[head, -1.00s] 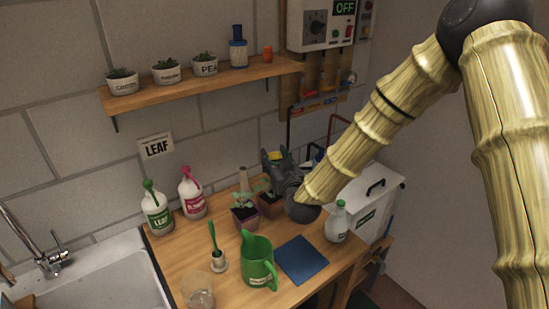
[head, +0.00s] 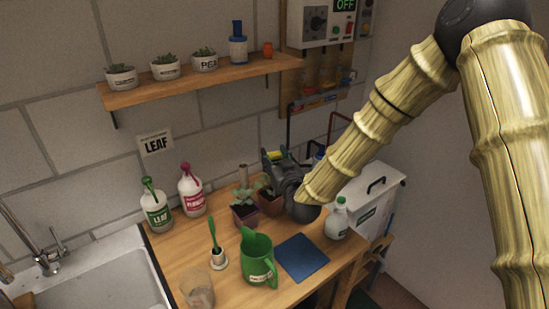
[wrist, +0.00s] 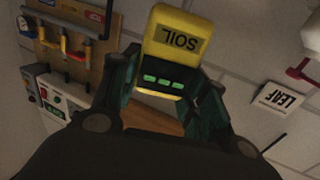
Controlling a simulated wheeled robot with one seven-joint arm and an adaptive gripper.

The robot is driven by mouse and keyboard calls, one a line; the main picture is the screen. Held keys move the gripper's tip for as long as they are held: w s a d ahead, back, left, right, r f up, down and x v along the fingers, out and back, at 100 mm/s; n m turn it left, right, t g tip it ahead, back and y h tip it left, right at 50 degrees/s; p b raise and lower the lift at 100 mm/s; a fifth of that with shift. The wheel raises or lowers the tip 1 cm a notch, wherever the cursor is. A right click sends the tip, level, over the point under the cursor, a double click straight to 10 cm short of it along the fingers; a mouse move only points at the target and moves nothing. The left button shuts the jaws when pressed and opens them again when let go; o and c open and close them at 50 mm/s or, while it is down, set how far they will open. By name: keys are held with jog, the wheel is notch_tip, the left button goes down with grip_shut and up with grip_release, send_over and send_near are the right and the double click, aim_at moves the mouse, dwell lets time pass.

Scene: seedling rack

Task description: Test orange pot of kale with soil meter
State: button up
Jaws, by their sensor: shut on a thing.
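My gripper (head: 272,158) is shut on the yellow soil meter (wrist: 172,45). In the wrist view its SOIL label is upside down and several short green bars are lit on its dark display. In the head view only a sliver of the yellow meter (head: 275,155) shows between the fingers. A reddish-brown pot (head: 270,206) with a leafy seedling stands just below my gripper. The meter's probe is hidden, so I cannot tell whether it is in the soil. A second, pinkish pot (head: 245,216) with a seedling stands to its left.
A green jug (head: 258,262), a blue mat (head: 301,258) and a small white bottle (head: 337,220) stand in front. LEAF (head: 156,211) and red-labelled (head: 192,192) spray bottles stand left. A shelf (head: 200,82) with pots runs above. A white box (head: 368,198) stands right.

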aim_at(275, 155)
jog(key=shift+f+b, duration=0.5)
jog(key=shift+f, duration=0.15)
dwell(0.9)
jog(key=shift+r+p, duration=2.45)
jog(key=shift+r, duration=3.1)
jog(key=s+r, duration=0.3)
jog(key=s, duration=0.8)
